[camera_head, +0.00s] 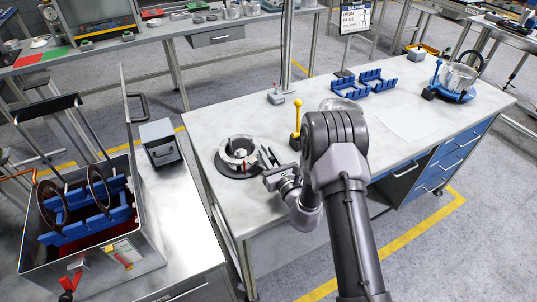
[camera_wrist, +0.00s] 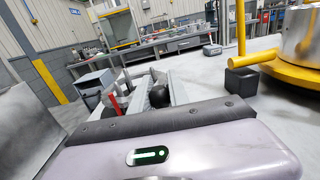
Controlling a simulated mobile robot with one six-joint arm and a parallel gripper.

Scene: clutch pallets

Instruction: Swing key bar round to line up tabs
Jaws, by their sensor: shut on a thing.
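A round metal fixture (camera_head: 238,156) with a dark base ring sits on the near left of the grey workbench. A small red upright piece (camera_head: 243,167) stands on its near side; it also shows in the wrist view (camera_wrist: 113,92). My gripper (camera_head: 266,160) reaches in from the right at the fixture's right edge. In the wrist view my gripper (camera_wrist: 155,88) is shut on a dark rounded knob (camera_wrist: 159,96), which looks like the end of the key bar. The rest of the bar and the tabs are hidden or too small to make out, so their alignment cannot be told.
A yellow lever (camera_head: 297,118) stands close right of my gripper; its yellow base (camera_wrist: 293,75) carries a metal drum (camera_wrist: 302,38). Blue racks (camera_head: 378,82) and a blue drum stand (camera_head: 450,90) are farther right. A metal bin (camera_head: 95,255) stands left.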

